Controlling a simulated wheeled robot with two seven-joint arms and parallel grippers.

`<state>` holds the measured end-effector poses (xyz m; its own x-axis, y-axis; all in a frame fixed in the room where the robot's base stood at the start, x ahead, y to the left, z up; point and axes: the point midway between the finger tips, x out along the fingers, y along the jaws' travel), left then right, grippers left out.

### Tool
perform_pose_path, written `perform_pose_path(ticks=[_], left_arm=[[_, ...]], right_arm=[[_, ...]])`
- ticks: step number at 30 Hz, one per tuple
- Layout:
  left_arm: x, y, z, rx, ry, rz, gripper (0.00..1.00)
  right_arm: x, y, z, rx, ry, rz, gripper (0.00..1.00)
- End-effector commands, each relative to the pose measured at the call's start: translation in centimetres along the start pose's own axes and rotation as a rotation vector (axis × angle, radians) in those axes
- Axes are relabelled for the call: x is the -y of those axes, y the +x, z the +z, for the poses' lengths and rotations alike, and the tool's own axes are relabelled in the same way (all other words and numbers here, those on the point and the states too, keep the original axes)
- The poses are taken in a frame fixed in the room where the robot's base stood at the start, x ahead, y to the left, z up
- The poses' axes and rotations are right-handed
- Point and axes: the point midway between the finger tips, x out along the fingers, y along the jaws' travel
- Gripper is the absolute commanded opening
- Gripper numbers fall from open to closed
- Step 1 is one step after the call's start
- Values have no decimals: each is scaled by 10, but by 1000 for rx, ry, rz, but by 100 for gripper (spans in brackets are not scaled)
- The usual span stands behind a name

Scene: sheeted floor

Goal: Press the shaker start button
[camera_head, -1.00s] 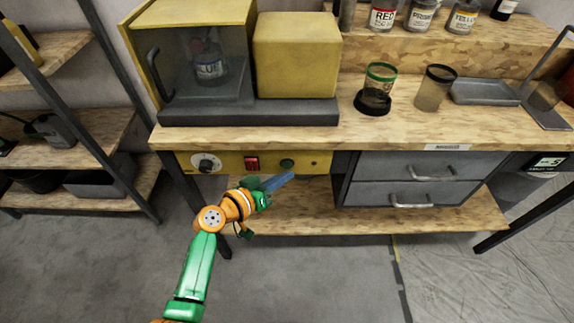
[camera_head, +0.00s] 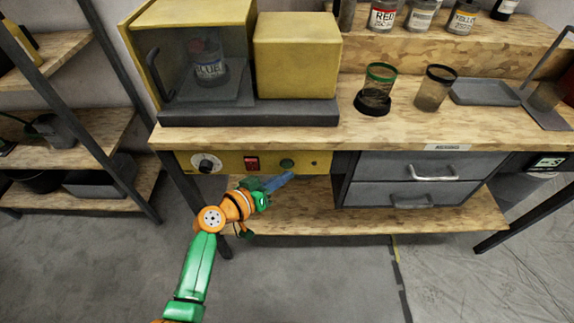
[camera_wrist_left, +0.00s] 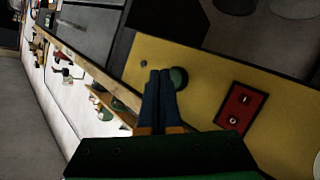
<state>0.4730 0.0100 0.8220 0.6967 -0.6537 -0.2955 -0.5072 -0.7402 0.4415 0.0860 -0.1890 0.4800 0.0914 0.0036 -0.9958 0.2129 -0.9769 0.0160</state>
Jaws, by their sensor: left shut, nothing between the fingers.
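Below the bench top is a yellow control panel (camera_head: 228,161). On it are a dial (camera_head: 206,163), a red rocker switch (camera_head: 251,163) and a round green button (camera_head: 287,163). My left gripper (camera_head: 289,176) is shut and empty, its blue fingertips just below the green button. In the left wrist view, the fingertips (camera_wrist_left: 160,74) overlap the left edge of the green button (camera_wrist_left: 180,77); I cannot tell whether they touch it. My right gripper is not in view.
A grey drawer unit (camera_head: 420,179) hangs right of the panel, above a lower wooden shelf (camera_head: 330,213). Beakers (camera_head: 436,88), a grey tray (camera_head: 485,92) and labelled bottles stand above. A shelf rack (camera_head: 75,140) stands at left. The floor in front is open.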

Motion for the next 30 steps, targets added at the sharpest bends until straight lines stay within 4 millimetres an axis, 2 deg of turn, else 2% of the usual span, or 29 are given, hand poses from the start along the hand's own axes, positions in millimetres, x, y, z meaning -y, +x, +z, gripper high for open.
perform_pose_path(ticks=[30], left_arm=[[4,6,-4,0,0,0,0]], right_arm=[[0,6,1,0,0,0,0]])
